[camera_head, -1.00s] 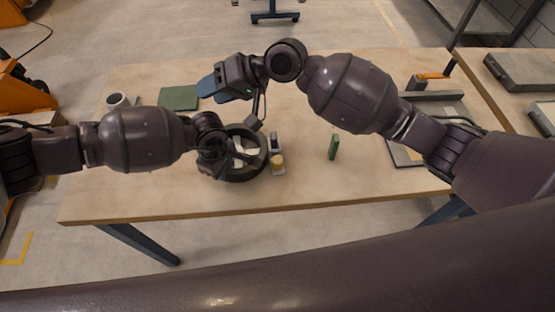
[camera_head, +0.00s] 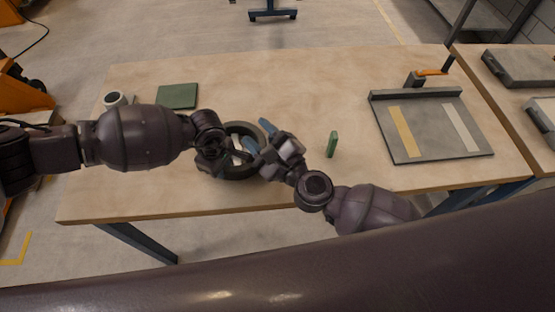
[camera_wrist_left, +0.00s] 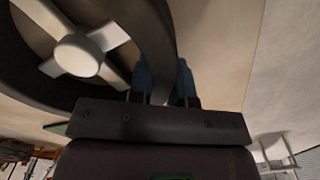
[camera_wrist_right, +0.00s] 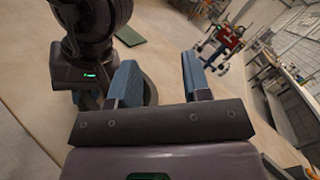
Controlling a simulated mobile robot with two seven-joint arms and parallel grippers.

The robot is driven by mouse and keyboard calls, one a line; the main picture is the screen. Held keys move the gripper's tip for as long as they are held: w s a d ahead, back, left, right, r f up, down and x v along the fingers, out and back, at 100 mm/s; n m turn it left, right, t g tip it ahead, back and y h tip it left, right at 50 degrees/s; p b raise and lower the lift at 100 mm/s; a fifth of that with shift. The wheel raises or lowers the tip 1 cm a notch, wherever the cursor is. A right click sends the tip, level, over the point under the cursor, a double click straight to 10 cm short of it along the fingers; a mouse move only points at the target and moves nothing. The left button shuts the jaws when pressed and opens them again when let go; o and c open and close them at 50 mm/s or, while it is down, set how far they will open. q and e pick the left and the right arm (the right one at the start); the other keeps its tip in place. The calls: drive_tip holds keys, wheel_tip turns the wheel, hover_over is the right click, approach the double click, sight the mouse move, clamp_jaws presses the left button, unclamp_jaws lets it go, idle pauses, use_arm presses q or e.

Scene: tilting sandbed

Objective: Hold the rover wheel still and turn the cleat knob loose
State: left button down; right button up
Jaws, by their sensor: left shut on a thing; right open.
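The rover wheel (camera_head: 240,176) is a dark ring lying on the table. In the left wrist view its rim (camera_wrist_left: 158,40) and pale hub with cross spokes (camera_wrist_left: 82,52) show. My left gripper (camera_wrist_left: 165,82) is shut on the wheel's rim. My right gripper (camera_head: 256,134) is open, its blue fingers apart over the right side of the wheel. In the right wrist view the fingers (camera_wrist_right: 160,80) have nothing visibly clamped between them, and part of the dark wheel (camera_wrist_right: 150,92) shows behind. I cannot make out the cleat knob; my right gripper covers that area.
A small green upright object (camera_head: 332,144) stands right of the wheel. A grey tray with two strips (camera_head: 431,147) lies at the right, an orange-handled item (camera_head: 428,74) behind it. The table's back middle is clear.

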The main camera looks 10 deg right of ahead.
drive_tip(key=s+d+f+m+g+h, duration=0.3)
drive_tip(key=s+d+f+m+h, duration=0.2)
drive_tip(key=s+f+m+h, duration=0.65)
drive_tip(key=w+f, duration=0.1)
drive_tip(key=w, duration=0.3)
drive_tip(key=w+m+y, duration=0.1)
drive_tip(key=w, duration=0.3)
drive_tip(key=w+a+f+y, duration=0.1)
drive_tip(key=w, duration=0.4)
drive_tip(key=shift+f+m, duration=0.3)
drive_tip(key=shift+m, duration=0.05)
drive_tip(key=shift+c, duration=0.4)
drive_tip(key=c, duration=0.6)
drive_tip(key=shift+d+y, duration=0.1)
drive_tip(key=shift+y, duration=0.25)
